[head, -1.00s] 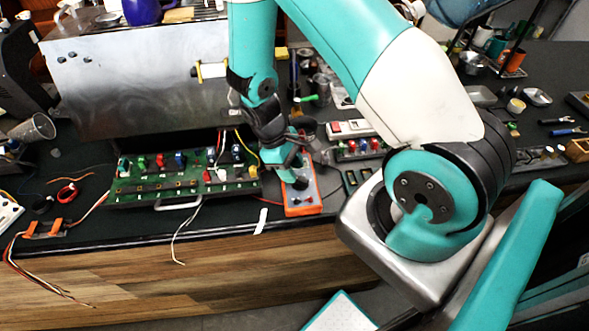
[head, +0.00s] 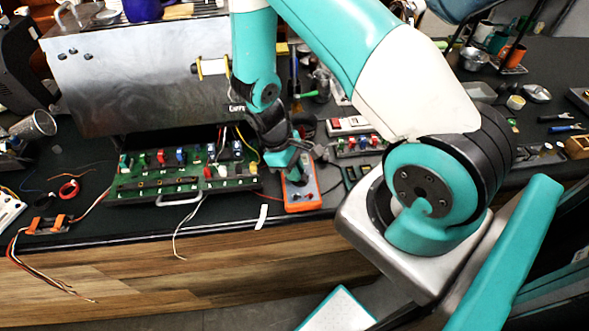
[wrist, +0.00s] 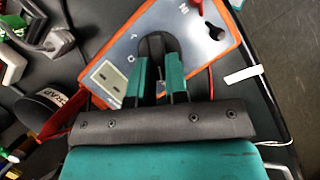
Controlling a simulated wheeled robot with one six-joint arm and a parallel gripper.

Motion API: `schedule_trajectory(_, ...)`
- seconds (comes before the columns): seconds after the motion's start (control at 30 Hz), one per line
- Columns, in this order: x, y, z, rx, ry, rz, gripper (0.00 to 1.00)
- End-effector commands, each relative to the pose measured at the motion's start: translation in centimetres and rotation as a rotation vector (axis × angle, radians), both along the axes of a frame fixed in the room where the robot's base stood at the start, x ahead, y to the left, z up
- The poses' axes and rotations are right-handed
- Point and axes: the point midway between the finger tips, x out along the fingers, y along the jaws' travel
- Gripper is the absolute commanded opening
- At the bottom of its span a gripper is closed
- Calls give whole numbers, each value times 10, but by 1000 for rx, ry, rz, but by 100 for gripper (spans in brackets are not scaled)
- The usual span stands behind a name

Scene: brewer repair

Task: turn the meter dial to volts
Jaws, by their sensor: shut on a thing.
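The orange-rimmed meter (head: 302,203) with a grey face lies on the bench right of the green circuit board in the head view. It fills the top of the wrist view (wrist: 207,58), with its small display (wrist: 108,80) at the left. My gripper (wrist: 160,78) is over the face, its two teal fingers shut on the dark round dial (wrist: 154,43). In the head view my gripper (head: 294,172) covers the meter's upper part. The fingers hide part of the dial, and I cannot tell which mark it points to.
The green circuit board (head: 185,189) with several coloured parts lies left of the meter, before a large metal housing (head: 140,80). A white strip (head: 262,217) lies near the front edge. A red lead (wrist: 60,118) shows beside the meter. Clutter fills the right.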

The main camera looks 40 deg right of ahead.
Motion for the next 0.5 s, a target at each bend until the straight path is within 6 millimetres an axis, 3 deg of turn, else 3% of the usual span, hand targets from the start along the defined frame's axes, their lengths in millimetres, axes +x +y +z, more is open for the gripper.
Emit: schedule_trajectory(0.5, -1, -5, -3, 0, 6, -298, 0)
